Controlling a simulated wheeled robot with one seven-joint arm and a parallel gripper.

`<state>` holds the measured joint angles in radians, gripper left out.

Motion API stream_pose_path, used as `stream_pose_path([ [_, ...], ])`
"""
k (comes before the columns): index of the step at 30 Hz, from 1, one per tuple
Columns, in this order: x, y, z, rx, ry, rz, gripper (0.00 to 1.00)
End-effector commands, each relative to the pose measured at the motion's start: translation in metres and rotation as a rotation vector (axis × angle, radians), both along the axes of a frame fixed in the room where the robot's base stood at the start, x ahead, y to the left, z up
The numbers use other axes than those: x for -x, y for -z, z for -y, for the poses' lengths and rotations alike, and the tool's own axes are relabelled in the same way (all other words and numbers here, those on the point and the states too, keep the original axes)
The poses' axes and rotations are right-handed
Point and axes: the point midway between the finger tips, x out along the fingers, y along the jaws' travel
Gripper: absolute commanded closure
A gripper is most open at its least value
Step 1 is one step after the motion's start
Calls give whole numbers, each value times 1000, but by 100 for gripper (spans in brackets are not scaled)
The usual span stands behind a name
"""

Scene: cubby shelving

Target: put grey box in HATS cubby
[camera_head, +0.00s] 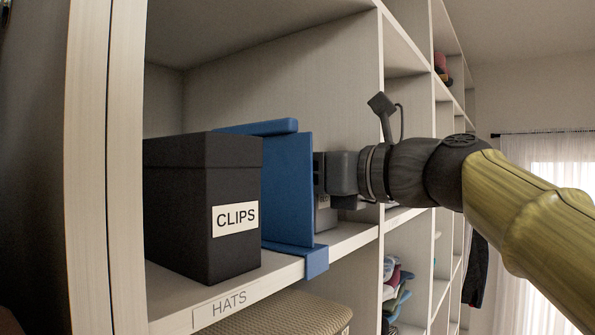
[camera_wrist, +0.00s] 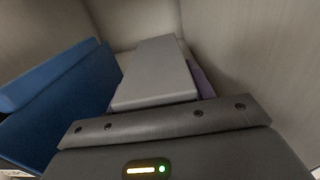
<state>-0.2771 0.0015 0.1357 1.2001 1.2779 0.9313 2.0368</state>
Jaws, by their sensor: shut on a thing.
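The grey box (camera_wrist: 155,72) lies in the right part of the HATS cubby, in front of my gripper in the wrist view. In the head view a small part of it (camera_head: 325,219) shows below my gripper, with a partly hidden label. My gripper (camera_head: 326,174) reaches into the cubby from the right and is shut on the grey box. The fingers' contact is hidden. The HATS label (camera_head: 226,303) is on the shelf's front edge.
A black CLIPS box (camera_head: 185,205) stands at the cubby's left. A blue divider (camera_head: 287,190) stands between it and my gripper; it also shows in the wrist view (camera_wrist: 62,110). A purple thing (camera_wrist: 202,82) shows beside the grey box. The cubby's right wall is close. A woven box (camera_head: 275,315) sits below.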

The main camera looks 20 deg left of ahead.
Motion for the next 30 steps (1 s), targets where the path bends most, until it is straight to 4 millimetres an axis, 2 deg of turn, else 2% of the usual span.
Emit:
stream_pose_path([
  [4,0,3,0,-1,1,0,80],
  [5,0,2,0,-1,1,0,44],
  [8,0,2,0,-1,0,0,24],
  [23,0,3,2,0,1,0,22],
  [26,2,4,9,-1,1,1,22],
  [30,8,5,29,-1,5,2,22],
])
